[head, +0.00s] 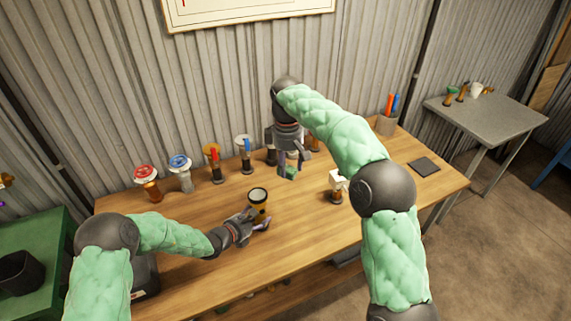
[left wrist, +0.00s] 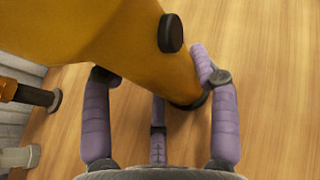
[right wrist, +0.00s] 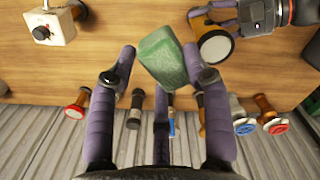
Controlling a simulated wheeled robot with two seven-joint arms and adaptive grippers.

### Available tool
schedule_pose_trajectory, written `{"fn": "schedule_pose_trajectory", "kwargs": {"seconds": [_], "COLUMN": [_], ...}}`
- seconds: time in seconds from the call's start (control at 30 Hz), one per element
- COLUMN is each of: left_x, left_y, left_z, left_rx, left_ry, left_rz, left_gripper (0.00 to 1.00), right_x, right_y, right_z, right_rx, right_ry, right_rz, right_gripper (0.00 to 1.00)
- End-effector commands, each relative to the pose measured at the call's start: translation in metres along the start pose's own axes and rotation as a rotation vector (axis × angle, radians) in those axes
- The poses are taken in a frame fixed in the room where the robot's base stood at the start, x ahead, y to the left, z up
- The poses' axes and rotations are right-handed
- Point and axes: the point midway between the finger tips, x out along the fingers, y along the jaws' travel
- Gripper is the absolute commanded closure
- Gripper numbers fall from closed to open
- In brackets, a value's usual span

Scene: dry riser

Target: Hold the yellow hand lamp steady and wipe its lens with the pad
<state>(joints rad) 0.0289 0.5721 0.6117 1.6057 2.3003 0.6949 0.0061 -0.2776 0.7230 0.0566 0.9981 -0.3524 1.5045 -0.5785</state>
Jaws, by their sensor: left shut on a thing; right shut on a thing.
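The yellow hand lamp (head: 258,208) is upright near the middle of the wooden table, its pale round lens (head: 258,195) facing up. My left gripper (head: 251,222) is shut on its body; the left wrist view shows the yellow body (left wrist: 130,40) between the fingers. I cannot tell whether the lamp touches the table. My right gripper (head: 291,168) is shut on the green pad (head: 292,173), above the table, behind and right of the lamp. In the right wrist view the pad (right wrist: 163,58) is apart from the lens (right wrist: 215,46). The fingers partly hide the lamp.
Several valves and fittings stand along the table's back, including a red-topped one (head: 147,180) and a blue-topped one (head: 182,170). A white box-like fitting (head: 337,186) stands right of the lamp. A dark flat mat (head: 424,167) and a pen cup (head: 386,125) are at the right.

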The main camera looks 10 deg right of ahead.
Motion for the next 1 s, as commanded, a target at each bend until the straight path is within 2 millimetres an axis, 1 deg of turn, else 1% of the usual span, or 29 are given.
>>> {"fn": "schedule_pose_trajectory", "kwargs": {"seconds": [0.03, 0.3, 0.33, 0.37, 0.4, 0.43, 0.83, 1.0], "left_x": [0.000, 0.000, 0.000, 0.000, 0.000, 0.000, -0.002, -0.017], "left_y": [-0.002, -0.002, -0.002, -0.002, -0.002, -0.002, 0.000, 0.001], "left_z": [-0.003, -0.003, -0.003, -0.003, -0.003, -0.003, -0.001, 0.000], "left_rx": [-0.003, -0.003, -0.003, -0.003, -0.003, -0.003, -0.001, -0.002], "left_ry": [0.005, 0.005, 0.005, 0.005, 0.005, 0.005, 0.001, 0.001], "left_rz": [-0.002, -0.002, -0.002, -0.002, -0.003, -0.002, 0.000, 0.002], "left_gripper": [0.86, 0.86, 0.37, 0.29, 0.17, 0.12, 0.12, 0.12], "right_x": [0.000, 0.000, 0.000, 0.000, 0.000, 0.000, 0.000, 0.000], "right_y": [0.000, 0.000, 0.000, 0.000, 0.000, 0.000, 0.000, 0.000], "right_z": [0.000, 0.000, 0.000, 0.000, 0.000, 0.000, 0.000, 0.000], "right_rx": [0.000, 0.000, 0.000, 0.000, 0.000, 0.000, 0.000, 0.000], "right_ry": [0.000, 0.000, 0.000, 0.000, 0.000, 0.000, 0.000, 0.000], "right_rz": [0.000, 0.000, 0.000, 0.000, 0.000, 0.000, 0.000, 0.000], "right_gripper": [0.81, 0.81, 0.81, 0.81, 0.81, 0.81, 0.81, 0.81]}}
